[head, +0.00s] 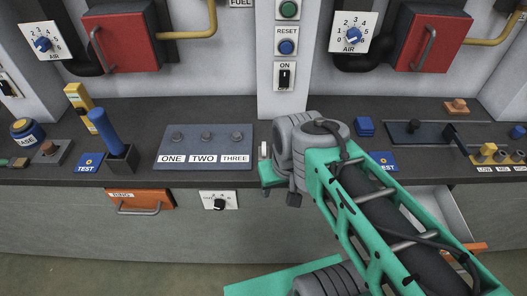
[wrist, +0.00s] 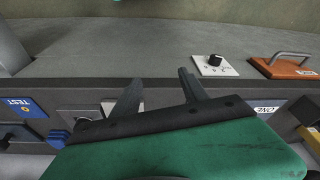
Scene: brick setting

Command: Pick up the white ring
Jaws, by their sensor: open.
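I cannot clearly make out a white ring in either view. A small white piece (head: 264,150) shows beside my wrist in the head view, but I cannot tell what it is. In the wrist view, a pale patch (wrist: 108,107) is partly hidden behind one finger. An orange drawer labelled RING (head: 141,201) is shut in the front of the bench, left of my gripper; it also shows in the wrist view (wrist: 287,66). My gripper (head: 294,198) is at the counter's front edge; its two fingers stand apart with nothing between them in the wrist view (wrist: 160,91).
The dark counter carries a ONE TWO THREE button board (head: 205,146), a blue cylinder in a holder (head: 106,132) and a blue TEST plate (head: 382,161). A white knob plate (head: 218,200) is on the bench front. A drawer (head: 449,212) stands open behind my arm at right.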

